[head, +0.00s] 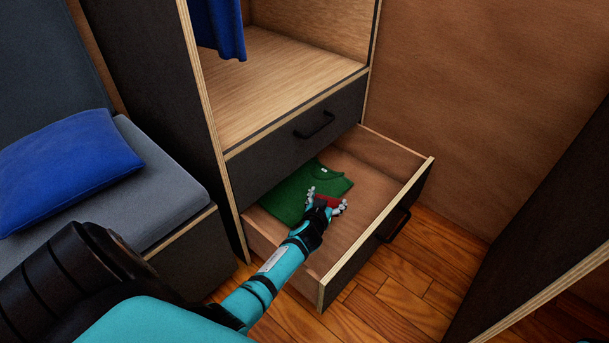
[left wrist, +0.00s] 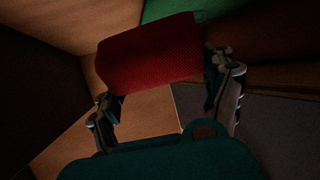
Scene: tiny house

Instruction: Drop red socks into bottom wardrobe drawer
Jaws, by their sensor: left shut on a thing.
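The red socks (head: 326,201) are held between the fingers of my left gripper (head: 325,205), which is shut on them. They also show as a red bundle in the left wrist view (left wrist: 150,52), between the two fingers of the left gripper (left wrist: 168,95). The bottom wardrobe drawer (head: 375,244) is pulled open. The gripper and socks are over the drawer's opening in the head view; their exact height above its floor is hard to tell. My right gripper is not in view.
A folded green shirt (head: 290,196) lies in the left part of the drawer. A closed upper drawer (head: 290,135) sits above it. A bed with a blue pillow (head: 68,168) is at left. A dark panel (head: 555,235) stands at right. The drawer's right part is bare.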

